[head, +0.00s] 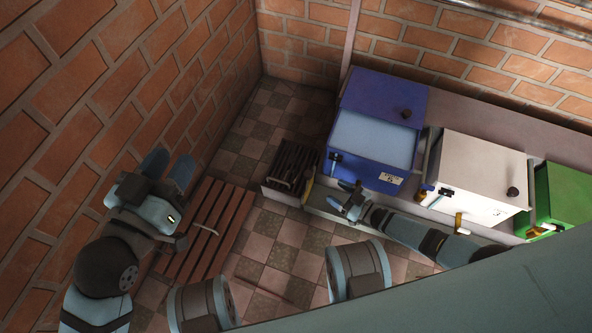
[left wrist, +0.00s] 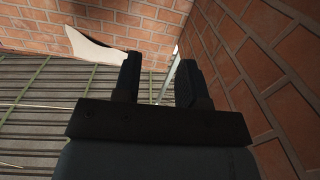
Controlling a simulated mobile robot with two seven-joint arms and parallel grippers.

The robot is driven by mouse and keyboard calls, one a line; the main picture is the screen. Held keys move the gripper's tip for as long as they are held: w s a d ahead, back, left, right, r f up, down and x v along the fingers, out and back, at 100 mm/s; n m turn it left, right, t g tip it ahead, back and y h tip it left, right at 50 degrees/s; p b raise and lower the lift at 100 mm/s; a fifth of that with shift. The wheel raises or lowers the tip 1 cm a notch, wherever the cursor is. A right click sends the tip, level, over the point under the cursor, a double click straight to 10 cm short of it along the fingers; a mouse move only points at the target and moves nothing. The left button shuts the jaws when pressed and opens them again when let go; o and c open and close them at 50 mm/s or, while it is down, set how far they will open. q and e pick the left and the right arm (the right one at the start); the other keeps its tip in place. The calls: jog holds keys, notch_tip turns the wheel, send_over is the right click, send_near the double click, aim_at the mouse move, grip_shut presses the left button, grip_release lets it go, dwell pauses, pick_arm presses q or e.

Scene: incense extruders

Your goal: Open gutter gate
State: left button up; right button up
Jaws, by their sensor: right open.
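A reddish-brown slatted panel (head: 232,215) with a pale bar handle (head: 204,229) lies low beside the left brick wall, and it may be the gutter gate. A dark slotted grate (head: 298,160) in a pale frame lies beyond it, so I cannot tell for sure which is the gate. My left gripper (head: 167,170) is raised near the left wall, over the panel's left side. In the left wrist view its two dark fingers (left wrist: 160,85) stand apart, with no object visibly held. My right gripper (head: 346,193) is open near the blue box's front and holds nothing visible.
A blue box (head: 377,105), a white box (head: 480,175) and a green box (head: 565,198) stand in a row along the right. Brick walls (head: 110,85) bound the left and back.

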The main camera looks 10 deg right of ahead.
aim_at(307, 172)
jog(key=b+x, duration=0.1)
jog(key=x, duration=0.3)
jog(key=b+x, duration=0.1)
jog(key=x, duration=0.3)
jog(key=b+x, duration=0.2)
jog(key=x, duration=0.2)
jog(key=shift+w+a+f, duration=0.1)
jog(key=shift+w+f, duration=0.2)
jog(key=shift+w, duration=0.05)
pick_arm(q)
jog(key=shift+w+a+r+m+t+h, duration=0.15)
jog(key=shift+w+a+m+t+h, duration=0.2)
jog(key=shift+m, duration=0.4)
jog(key=shift+w+a+r+m+t+h, duration=0.15)
jog(key=shift+w+a+m+t, duration=0.15)
jog(key=shift+w+m, duration=0.35)
pick_arm(e)
jog(key=shift+w+a+r, duration=0.1)
jog(key=shift+w+a, duration=0.25)
jog(key=shift+w, duration=0.05)
pick_arm(q)
jog(key=shift+s, duration=0.1)
